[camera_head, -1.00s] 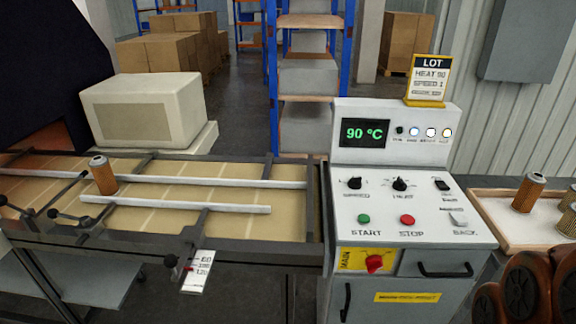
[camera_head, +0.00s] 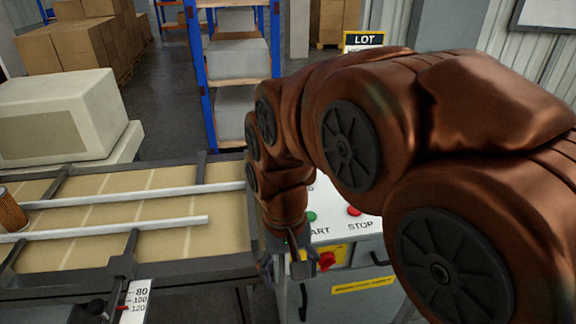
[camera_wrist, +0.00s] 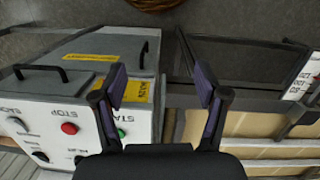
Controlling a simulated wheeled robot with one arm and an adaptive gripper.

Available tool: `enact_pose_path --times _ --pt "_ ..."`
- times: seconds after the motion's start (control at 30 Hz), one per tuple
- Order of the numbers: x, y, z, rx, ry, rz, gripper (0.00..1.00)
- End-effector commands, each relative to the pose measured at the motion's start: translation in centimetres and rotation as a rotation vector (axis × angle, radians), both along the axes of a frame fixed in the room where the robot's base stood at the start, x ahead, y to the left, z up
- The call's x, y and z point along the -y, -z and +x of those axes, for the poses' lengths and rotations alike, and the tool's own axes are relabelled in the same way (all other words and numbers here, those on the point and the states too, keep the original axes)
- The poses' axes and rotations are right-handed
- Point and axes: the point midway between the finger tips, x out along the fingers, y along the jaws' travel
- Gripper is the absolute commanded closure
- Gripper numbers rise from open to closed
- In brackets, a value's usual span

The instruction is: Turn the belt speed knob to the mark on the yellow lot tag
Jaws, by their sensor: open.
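The control panel (camera_head: 335,205) is mostly hidden behind my arm in the head view. My gripper (camera_head: 286,272) points down at the panel's front left edge, near the red main switch (camera_head: 326,261). In the wrist view my gripper (camera_wrist: 160,75) is open with nothing between its fingers, beside the green START button (camera_wrist: 121,133).
The red STOP button (camera_head: 354,211) sits right of START. A belt conveyor (camera_head: 170,210) with rails adjoins the panel on the left, with a filter cartridge (camera_head: 11,212) on it. A scale plate (camera_head: 136,303) hangs at its front. Cabinet handles (camera_wrist: 145,55) stick out below the panel.

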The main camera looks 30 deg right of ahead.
Motion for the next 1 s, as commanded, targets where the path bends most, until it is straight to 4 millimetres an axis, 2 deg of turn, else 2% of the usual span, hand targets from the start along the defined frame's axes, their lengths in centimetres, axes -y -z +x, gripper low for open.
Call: enact_pose_path --times 0.1,0.27,0.43,0.8,1.0 --pt "1.4 -1.5 4.0 0.01 0.126 -0.016 0.27" --pt "3.7 -2.8 9.0 0.028 0.298 -0.034 0.27" --pt "6.8 -3.8 14.1 0.048 0.481 -0.053 0.27" --pt "14.8 -4.0 23.7 0.081 0.856 -0.082 0.27" --pt "18.9 -3.3 27.7 0.1 1.028 -0.084 0.27"
